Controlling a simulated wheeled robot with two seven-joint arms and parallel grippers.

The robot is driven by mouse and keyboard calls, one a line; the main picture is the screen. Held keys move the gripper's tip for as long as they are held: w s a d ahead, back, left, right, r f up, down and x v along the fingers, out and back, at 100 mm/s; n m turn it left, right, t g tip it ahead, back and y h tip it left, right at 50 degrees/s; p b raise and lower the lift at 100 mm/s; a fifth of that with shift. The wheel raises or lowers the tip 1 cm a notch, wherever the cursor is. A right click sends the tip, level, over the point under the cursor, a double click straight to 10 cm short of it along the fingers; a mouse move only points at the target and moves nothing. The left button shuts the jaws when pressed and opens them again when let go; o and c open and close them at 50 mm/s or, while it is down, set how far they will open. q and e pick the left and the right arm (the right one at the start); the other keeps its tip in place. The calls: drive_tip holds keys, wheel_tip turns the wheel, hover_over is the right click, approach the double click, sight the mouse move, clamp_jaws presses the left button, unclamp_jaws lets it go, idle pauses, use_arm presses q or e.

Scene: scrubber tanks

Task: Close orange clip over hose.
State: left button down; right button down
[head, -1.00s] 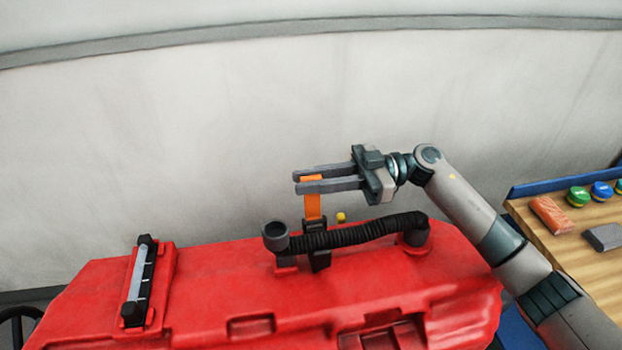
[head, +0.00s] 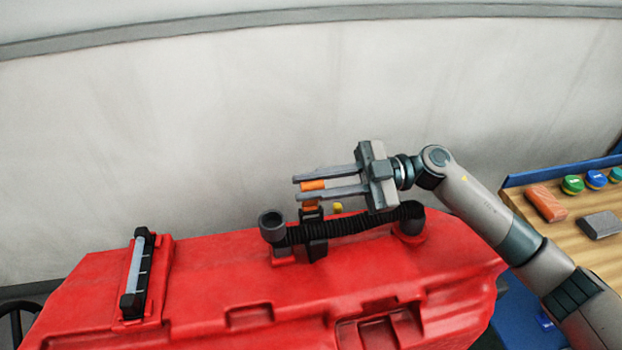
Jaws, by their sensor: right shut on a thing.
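The orange clip (head: 312,185) shows between the two fingers of my right gripper (head: 314,189), which is shut on it. A second bit of orange shows just below the lower finger, above the black clip base (head: 312,236). The black ribbed hose (head: 350,223) lies along the top of the red tank (head: 215,275) and passes through the base. My left gripper is not in view.
A black-and-silver latch (head: 138,275) sits on the tank's left. A yellow knob (head: 338,208) is behind the hose. At right, a wooden table (head: 590,235) holds an orange block (head: 546,203), a grey block (head: 600,224) and several coloured caps (head: 573,184).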

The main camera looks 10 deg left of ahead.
drive_tip(key=shift+s+f, duration=0.1)
drive_tip(key=c, duration=1.6)
unclamp_jaws()
drive_tip(key=shift+c, duration=0.2)
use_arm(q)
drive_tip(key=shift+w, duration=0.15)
use_arm(e)
drive_tip(key=shift+d, duration=0.1)
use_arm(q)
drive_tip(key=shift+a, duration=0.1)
